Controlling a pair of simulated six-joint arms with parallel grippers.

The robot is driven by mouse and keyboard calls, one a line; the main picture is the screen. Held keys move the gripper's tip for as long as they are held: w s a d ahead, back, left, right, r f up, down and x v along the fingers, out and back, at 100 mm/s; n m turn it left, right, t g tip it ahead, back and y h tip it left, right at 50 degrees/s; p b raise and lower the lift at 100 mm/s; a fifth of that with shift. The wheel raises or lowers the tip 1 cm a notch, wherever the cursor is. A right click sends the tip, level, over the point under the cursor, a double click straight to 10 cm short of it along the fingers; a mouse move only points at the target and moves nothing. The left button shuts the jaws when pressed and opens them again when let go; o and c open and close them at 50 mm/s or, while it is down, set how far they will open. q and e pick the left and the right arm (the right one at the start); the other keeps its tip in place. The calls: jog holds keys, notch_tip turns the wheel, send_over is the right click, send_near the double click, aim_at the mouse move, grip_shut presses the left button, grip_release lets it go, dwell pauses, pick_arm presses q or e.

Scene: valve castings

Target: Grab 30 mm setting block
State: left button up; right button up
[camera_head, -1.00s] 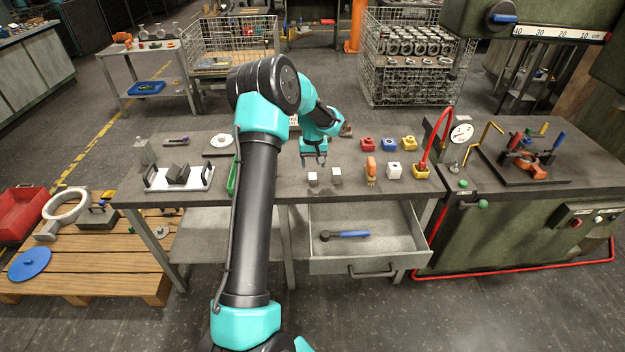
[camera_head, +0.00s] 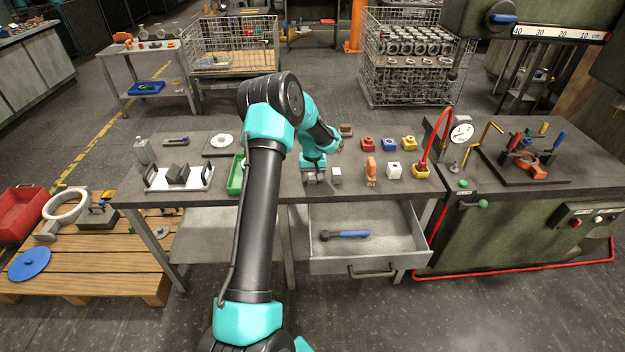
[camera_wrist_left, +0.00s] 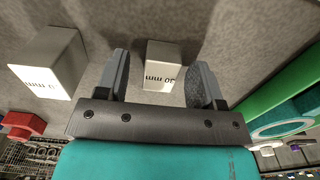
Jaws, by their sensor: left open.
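The 30 mm setting block (camera_wrist_left: 163,58), a small pale grey block with its label upside down in the left wrist view, stands on the bench. My left gripper (camera_head: 314,180) is open over it, with one finger on each side of the block and a visible gap to each. In the head view the gripper largely hides this block. A second pale block (camera_head: 336,172) stands just right of the gripper; it also shows in the left wrist view (camera_wrist_left: 48,62), its label only partly readable. My right gripper is not in view.
A green tray (camera_head: 236,175) lies left of the gripper. An orange part (camera_head: 371,167), a white block (camera_head: 394,170) and red, blue and yellow blocks stand to the right. The drawer (camera_head: 365,262) below is open, holding a blue-handled tool (camera_head: 345,234).

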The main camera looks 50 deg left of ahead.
aim_at(313, 176)
pick_arm(q)
jog(key=shift+f, duration=0.3)
jog(key=shift+c, duration=0.3)
grip_shut()
dwell(0.3)
jog(key=shift+r, duration=0.15)
jog(key=shift+r, duration=1.45)
jog(key=shift+s+d+r, duration=0.1)
jog(key=shift+d+r, duration=0.05)
jog(key=shift+r, duration=0.1)
jog(key=s+d+r, duration=0.1)
jog(key=s+d, duration=0.9)
jog(key=d, duration=0.1)
jog(key=shift+s+d+r, duration=0.2)
jog(key=shift+d, duration=0.2)
